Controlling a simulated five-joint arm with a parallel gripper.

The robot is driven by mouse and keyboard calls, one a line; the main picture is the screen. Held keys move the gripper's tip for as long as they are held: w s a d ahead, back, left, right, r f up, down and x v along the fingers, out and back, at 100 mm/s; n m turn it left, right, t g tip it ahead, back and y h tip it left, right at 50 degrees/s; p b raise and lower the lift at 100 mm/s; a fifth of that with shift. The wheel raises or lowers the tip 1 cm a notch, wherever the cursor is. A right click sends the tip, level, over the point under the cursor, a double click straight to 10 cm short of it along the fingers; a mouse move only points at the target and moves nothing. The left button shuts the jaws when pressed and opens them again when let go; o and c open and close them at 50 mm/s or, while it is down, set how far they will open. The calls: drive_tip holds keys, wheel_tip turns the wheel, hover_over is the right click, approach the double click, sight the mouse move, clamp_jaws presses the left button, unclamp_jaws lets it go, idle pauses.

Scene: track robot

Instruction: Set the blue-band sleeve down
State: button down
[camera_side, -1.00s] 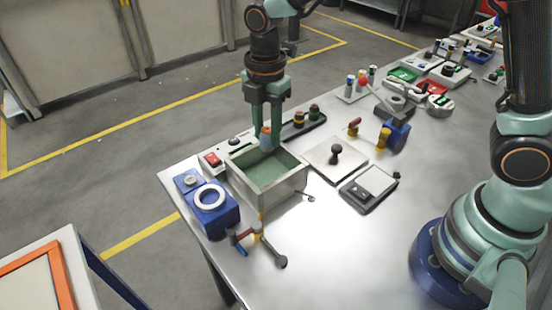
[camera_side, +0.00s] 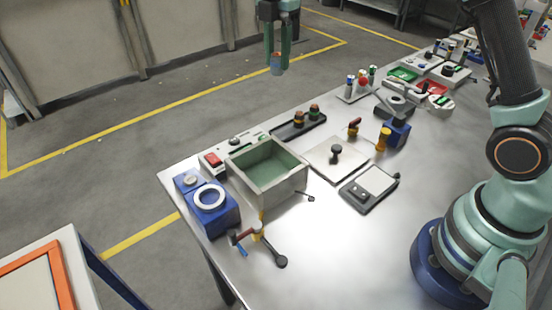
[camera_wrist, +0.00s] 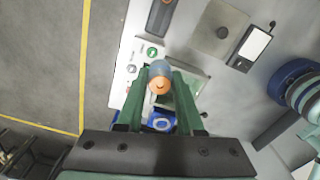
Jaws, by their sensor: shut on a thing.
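My gripper (camera_side: 277,48) is shut on the blue-band sleeve (camera_side: 277,63), a small orange cylinder with a grey-blue band. It hangs high above the far side of the table, roughly upright and touching nothing below. In the wrist view the sleeve (camera_wrist: 160,84) sits between the green fingers of my gripper (camera_wrist: 160,92), its orange end facing the camera. In the side view, a dark tray (camera_side: 285,134) stands on the table below and to the right, with two dark, banded pieces upright in it.
An open metal box with a green inside (camera_side: 291,182) stands nearer on the table. A blue block with a white ring (camera_side: 210,197) is to its left. A flat plate with a black knob (camera_side: 325,161) and a scale-like device (camera_side: 374,182) lie right.

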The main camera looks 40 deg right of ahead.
drive_tip(key=shift+w+d+f, duration=0.35)
drive_tip(key=shift+d+f, duration=0.3)
drive_tip(key=shift+f, duration=2.8)
drive_tip(key=shift+w+d+f, duration=0.3)
drive_tip(key=shift+d+f, duration=0.3)
drive_tip(key=shift+f, duration=2.8)
drive_tip(key=shift+w+d+f, duration=0.35)
drive_tip(key=shift+d+f, duration=0.3)
drive_tip(key=shift+f, duration=2.8)
drive_tip(key=shift+f, duration=0.15)
drive_tip(key=c, duration=0.5)
unclamp_jaws()
drive_tip(key=shift+c, duration=0.2)
